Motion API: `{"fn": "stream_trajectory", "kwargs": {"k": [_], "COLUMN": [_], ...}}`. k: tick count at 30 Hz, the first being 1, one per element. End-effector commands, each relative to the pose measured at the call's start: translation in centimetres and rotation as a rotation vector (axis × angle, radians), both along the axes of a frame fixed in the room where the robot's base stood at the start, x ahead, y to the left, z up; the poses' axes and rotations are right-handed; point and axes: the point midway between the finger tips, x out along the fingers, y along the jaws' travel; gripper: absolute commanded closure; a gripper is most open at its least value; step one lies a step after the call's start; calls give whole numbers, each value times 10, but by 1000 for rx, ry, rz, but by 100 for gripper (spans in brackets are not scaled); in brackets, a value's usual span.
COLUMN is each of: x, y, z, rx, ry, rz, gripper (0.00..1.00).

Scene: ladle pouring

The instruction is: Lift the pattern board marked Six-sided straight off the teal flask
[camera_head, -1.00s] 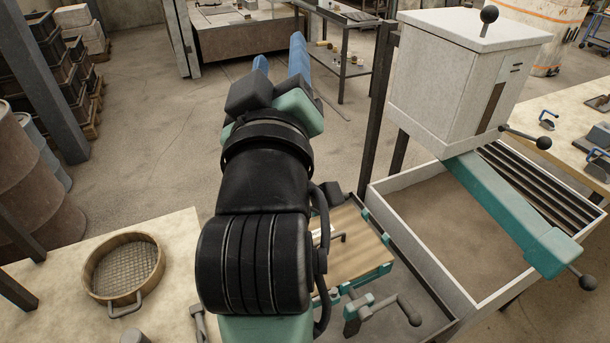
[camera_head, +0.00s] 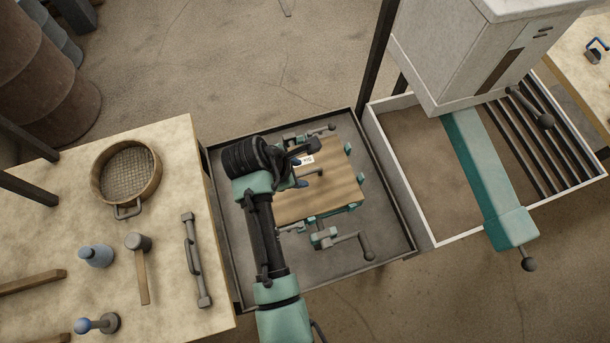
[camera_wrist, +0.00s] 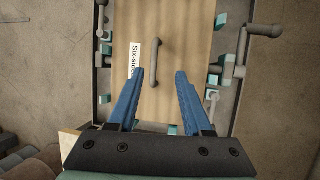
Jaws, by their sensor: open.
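The wooden pattern board (camera_head: 338,185) lies flat on the teal flask (camera_head: 318,215), inside a grey tray-like stand. In the wrist view the board (camera_wrist: 190,30) carries a white label (camera_wrist: 135,60) reading "Six-sid…", partly covered by a finger. A grey bar handle (camera_wrist: 154,62) rises from the board's middle. My gripper (camera_wrist: 160,85) is open above the board, its two blue fingers apart with the handle showing between and beyond them. In the head view my gripper (camera_head: 300,170) is at the board's left, its arm hiding the flask's left side. Teal lugs line the board's edges.
A crank handle (camera_head: 367,246) sticks out at the flask's near side. Left is a workbench (camera_head: 60,220) with a round sieve (camera_head: 102,187), a mallet (camera_head: 138,243) and other tools. Right stands a sand bin (camera_head: 440,235) under a white hopper (camera_head: 430,50) with a teal arm.

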Motion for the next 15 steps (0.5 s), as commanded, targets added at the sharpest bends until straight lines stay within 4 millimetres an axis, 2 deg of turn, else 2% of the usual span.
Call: {"fn": "stream_trajectory", "kwargs": {"k": [3, 11, 15], "x": [4, 9, 16], "y": [-4, -5, -5], "z": [-11, -22, -35], "rx": [0, 1, 1], "ry": [0, -2, -1], "rz": [-1, -1, -1], "gripper": [50, 50, 50]}}
